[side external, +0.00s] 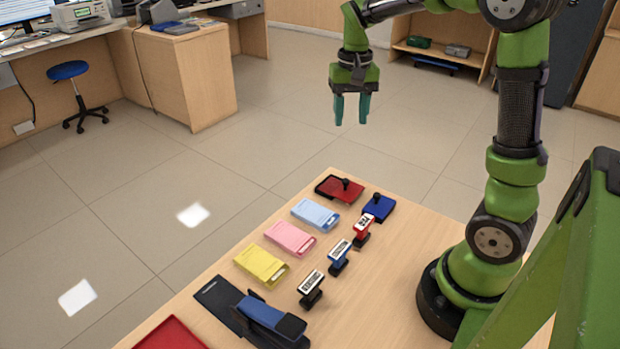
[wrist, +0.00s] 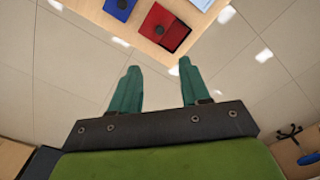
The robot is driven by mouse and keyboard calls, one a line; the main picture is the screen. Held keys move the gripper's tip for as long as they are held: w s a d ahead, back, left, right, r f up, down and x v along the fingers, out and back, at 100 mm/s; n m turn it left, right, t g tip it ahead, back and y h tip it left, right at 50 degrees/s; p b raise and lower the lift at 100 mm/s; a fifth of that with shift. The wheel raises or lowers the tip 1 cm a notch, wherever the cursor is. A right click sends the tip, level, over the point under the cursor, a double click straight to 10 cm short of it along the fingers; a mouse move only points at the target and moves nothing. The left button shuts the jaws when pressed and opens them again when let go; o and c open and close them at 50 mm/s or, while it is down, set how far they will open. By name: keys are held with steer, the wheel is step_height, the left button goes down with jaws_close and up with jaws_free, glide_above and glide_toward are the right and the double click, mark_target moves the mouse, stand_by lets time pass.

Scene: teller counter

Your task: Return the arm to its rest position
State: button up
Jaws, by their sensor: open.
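My gripper (side external: 351,108) hangs high in the side external view, fingers pointing down, beyond the far end of the table. Its two teal fingers are apart with nothing between them. They also show apart and empty in the wrist view (wrist: 160,88), over bare floor. My green arm rises from its base at the right of the table and bends over at the top. The wooden table (side external: 400,255) lies below and nearer than the gripper, and nothing touches the fingers.
On the table are a red ink pad (side external: 339,188), a blue pad (side external: 379,207), blue (side external: 315,214), pink (side external: 290,238) and yellow (side external: 261,264) pads, several stamps (side external: 339,256), a dark blue stapler-like device (side external: 265,315) and a red tray (side external: 170,335). Floor around the gripper is clear.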

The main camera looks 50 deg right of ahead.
steer(key=s+a+r+n+t+y, duration=0.1)
steer(key=s+a+r+n+t, duration=0.1)
steer(key=s+a, duration=0.3)
steer(key=s+a+r+n+t+y, duration=0.1)
steer(key=s+a+t, duration=0.4)
steer(key=a, duration=0.6)
steer(key=shift+s+a+r+n, duration=0.45)
steer(key=shift+s+n, duration=0.2)
steer(key=shift+n, duration=0.35)
